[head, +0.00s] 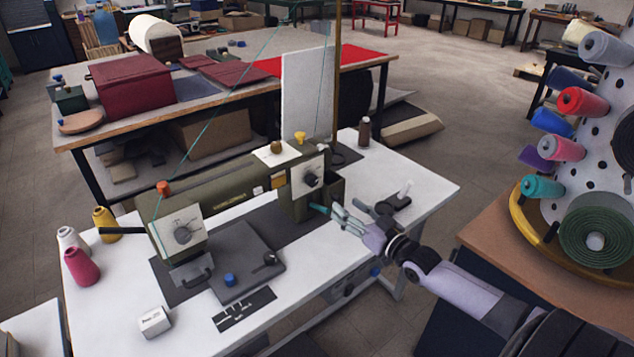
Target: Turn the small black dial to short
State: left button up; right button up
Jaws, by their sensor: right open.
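An olive-green sewing machine (228,199) stands on a white table. A small black dial (311,179) sits on a white plate at the machine's right end. Its markings are too small to read. A larger dark dial (183,235) is on another white plate at the machine's left end. My right gripper (332,212) is open and empty, with teal fingertips. It is just below and to the right of the small black dial, close to the machine's right end and apart from the dial. My left gripper is not in view.
On the white table (110,318) are thread cones (82,266) at left, a small white box (155,321) in front and a brown spool (364,131) behind. A thread rack (600,170) stands at right. A tall white panel (307,98) rises behind the machine.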

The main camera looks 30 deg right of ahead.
aim_at(315, 183)
jog(key=w, duration=0.9)
jog(key=w+a, duration=0.1)
jog(key=w, duration=0.4)
jog(key=shift+w+f, duration=0.1)
jog(key=shift+f, duration=0.1)
jog(key=shift+d, duration=0.1)
jog(key=shift+c, duration=0.2)
jog(key=c, duration=1.1)
